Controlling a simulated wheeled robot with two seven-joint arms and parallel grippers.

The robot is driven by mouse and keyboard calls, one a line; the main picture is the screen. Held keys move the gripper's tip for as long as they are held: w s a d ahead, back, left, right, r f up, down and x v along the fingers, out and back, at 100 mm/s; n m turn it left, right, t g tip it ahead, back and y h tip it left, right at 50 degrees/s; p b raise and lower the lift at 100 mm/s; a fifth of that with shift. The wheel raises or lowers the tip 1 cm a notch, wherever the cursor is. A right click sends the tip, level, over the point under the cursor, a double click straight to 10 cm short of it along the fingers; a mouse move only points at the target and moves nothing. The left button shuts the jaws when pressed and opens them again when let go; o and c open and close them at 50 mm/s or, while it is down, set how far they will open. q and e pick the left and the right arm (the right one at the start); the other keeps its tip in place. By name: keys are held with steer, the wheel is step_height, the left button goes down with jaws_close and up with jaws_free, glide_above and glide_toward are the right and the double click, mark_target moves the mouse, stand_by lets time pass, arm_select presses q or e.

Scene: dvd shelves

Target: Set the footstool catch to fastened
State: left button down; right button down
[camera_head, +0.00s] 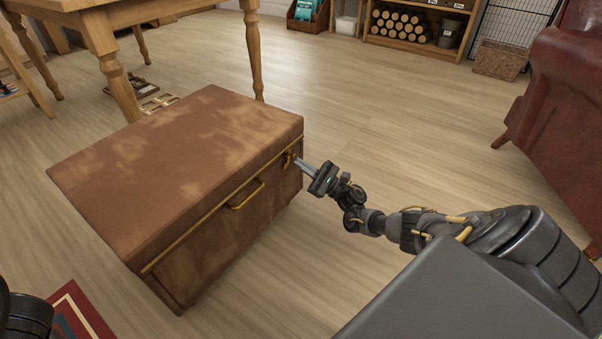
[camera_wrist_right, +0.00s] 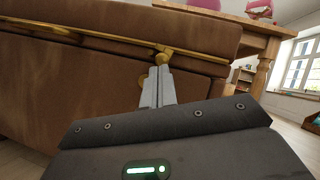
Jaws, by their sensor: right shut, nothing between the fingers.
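The footstool (camera_head: 180,165) is a brown, worn leather box with a brass strip along its lid edge and a brass handle (camera_head: 246,194) on its front. Its small brass catch (camera_head: 289,160) is on the front face near the right end. My right gripper (camera_head: 298,163) is shut and empty, its fingertips at the catch. In the right wrist view the fingers (camera_wrist_right: 159,80) reach up to the brass catch (camera_wrist_right: 164,56) under the lid edge, close to or touching it. The fingertips partly cover the catch, and I cannot tell its setting. My left gripper is not in view.
A wooden table (camera_head: 105,55) stands behind the footstool, with its legs close by. A red leather armchair (camera_head: 565,110) is at the right. A red patterned rug (camera_head: 78,312) lies at the lower left. The floor (camera_head: 400,130) right of the footstool is clear.

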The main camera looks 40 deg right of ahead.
steer(key=shift+r, duration=0.1)
stand_by(0.3)
steer(key=w+f+b+v, duration=0.1)
steer(key=b+v, duration=0.3)
steer(key=v, duration=0.9)
steer(key=shift+w+a+f, duration=0.25)
steer(key=shift+a+f, duration=0.1)
steer(key=shift+f, duration=0.5)
